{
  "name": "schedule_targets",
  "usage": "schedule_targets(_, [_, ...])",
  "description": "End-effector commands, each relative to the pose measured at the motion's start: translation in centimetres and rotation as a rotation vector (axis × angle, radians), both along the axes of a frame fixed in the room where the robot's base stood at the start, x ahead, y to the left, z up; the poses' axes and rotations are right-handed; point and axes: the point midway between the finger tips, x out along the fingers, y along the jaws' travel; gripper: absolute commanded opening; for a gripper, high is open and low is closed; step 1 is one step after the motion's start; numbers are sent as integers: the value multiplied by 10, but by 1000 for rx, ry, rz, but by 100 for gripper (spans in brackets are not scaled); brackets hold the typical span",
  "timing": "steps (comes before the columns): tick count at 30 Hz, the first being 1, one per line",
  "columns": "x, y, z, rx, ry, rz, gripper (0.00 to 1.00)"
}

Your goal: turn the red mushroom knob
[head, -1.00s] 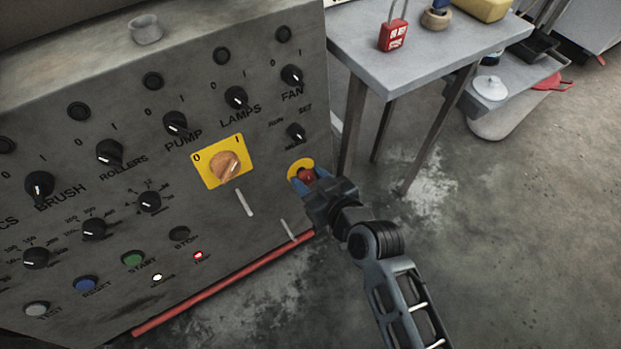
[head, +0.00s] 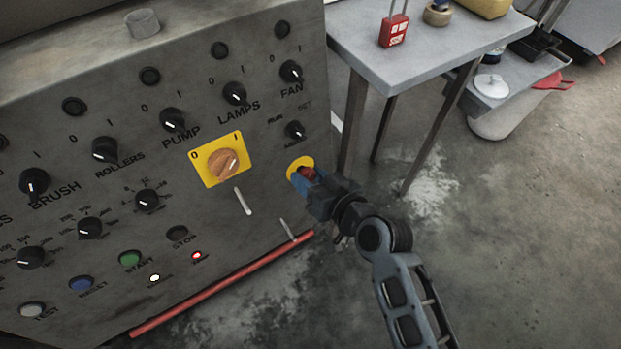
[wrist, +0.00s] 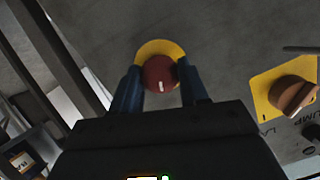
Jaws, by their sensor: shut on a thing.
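The red mushroom knob (head: 308,173) sits on a round yellow plate (head: 296,163) at the right side of the grey control panel. In the wrist view the red knob (wrist: 159,73) shows a short white mark at its lower edge, in front of the yellow plate (wrist: 165,46). My gripper (head: 305,178) has its blue fingers on either side of the knob, shut on it. In the wrist view my gripper (wrist: 160,80) covers the knob's sides, and the knob's face is plain to see.
An orange rotary switch (head: 225,163) on a yellow square is left of the knob. Black selector knobs, such as LAMPS (head: 235,93), are above. A grey table (head: 425,45) with a red padlock (head: 394,31) stands behind right. A red rail (head: 225,285) runs along the panel's foot.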

Motion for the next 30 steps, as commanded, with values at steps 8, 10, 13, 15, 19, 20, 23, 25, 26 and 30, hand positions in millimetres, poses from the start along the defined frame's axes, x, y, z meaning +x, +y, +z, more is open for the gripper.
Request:
schedule_targets(8, [0, -1, -1, 147, 99, -32, 13])
schedule_targets(10, [0, -1, -1, 173, 117, -39, 13])
schedule_targets(13, [0, -1, -1, 203, 138, -44, 13])
schedule_targets(15, [0, -1, -1, 218, 149, -49, 13])
schedule_targets(19, [0, -1, -1, 235, 160, -52, 13])
schedule_targets(20, [0, -1, -1, 237, 161, -52, 13])
schedule_targets(23, [0, -1, -1, 240, 164, -53, 13])
schedule_targets(25, [0, -1, -1, 241, 164, -53, 13])
schedule_targets(26, [0, -1, -1, 241, 164, -53, 13])
schedule_targets(30, [0, -1, -1, 240, 164, -53, 13])
